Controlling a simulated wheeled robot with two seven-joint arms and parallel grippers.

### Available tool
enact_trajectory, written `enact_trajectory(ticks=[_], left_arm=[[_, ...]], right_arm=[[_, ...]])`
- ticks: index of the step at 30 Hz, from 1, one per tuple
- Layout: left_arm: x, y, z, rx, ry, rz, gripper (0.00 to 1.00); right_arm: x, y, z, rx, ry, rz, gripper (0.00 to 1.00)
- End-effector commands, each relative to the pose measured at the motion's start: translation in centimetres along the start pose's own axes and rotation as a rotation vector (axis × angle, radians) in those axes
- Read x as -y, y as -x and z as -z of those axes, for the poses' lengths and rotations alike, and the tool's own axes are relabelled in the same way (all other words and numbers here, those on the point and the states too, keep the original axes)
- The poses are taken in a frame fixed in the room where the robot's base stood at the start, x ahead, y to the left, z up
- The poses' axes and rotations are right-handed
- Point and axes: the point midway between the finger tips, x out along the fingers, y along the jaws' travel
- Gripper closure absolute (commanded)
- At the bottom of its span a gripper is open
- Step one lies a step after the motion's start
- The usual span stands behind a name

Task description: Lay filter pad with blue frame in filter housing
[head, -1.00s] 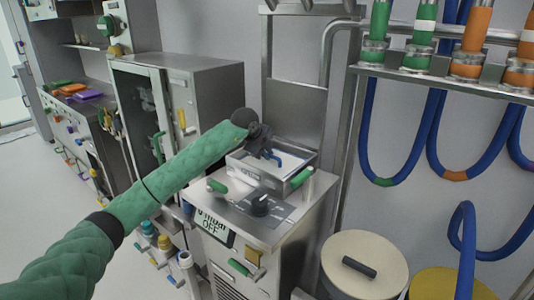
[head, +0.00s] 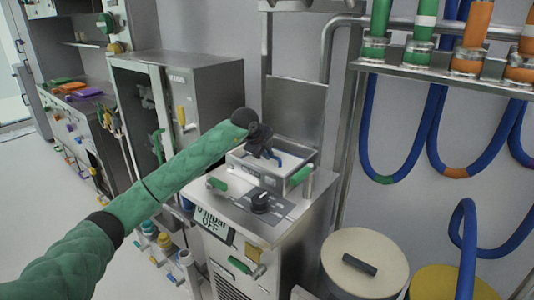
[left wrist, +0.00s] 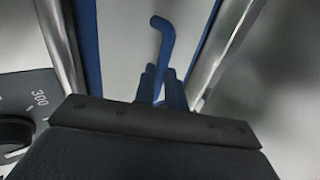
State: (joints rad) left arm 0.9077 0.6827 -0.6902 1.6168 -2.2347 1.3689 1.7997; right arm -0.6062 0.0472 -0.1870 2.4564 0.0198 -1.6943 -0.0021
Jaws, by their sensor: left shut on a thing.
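The filter pad (head: 291,161) is white with a blue frame and lies within the walls of the metal filter housing (head: 270,177) on top of the steel cabinet. In the left wrist view the white pad (left wrist: 127,45) and its blue frame (left wrist: 88,45) show between the housing's metal walls (left wrist: 62,45). My left gripper (head: 267,152) is above the pad and shut on its blue bent handle (left wrist: 164,38). I cannot tell whether the pad rests fully on the housing's floor. My right gripper is not in view.
A black dial (head: 261,203) and green handles (head: 302,176) sit around the housing. A metal cabinet (head: 190,75) stands to the left. A lidded drum (head: 350,250) stands at the lower right. Blue hoses (head: 370,140) hang from a rack on the right.

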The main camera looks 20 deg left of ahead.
Motion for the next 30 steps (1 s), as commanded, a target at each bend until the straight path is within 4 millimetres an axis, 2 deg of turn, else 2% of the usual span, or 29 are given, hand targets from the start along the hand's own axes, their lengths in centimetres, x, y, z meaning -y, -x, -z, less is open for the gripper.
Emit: enact_trajectory(ticks=[28,29,30], left_arm=[[-0.17,-0.25,0.0,0.0,0.0,0.0,1.0],[-0.17,-0.25,0.0,0.0,0.0,0.0,0.82],[-0.17,-0.25,0.0,0.0,0.0,0.0,0.74]], right_arm=[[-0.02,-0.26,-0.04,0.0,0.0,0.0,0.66],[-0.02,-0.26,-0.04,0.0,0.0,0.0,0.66],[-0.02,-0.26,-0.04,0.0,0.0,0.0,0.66]])
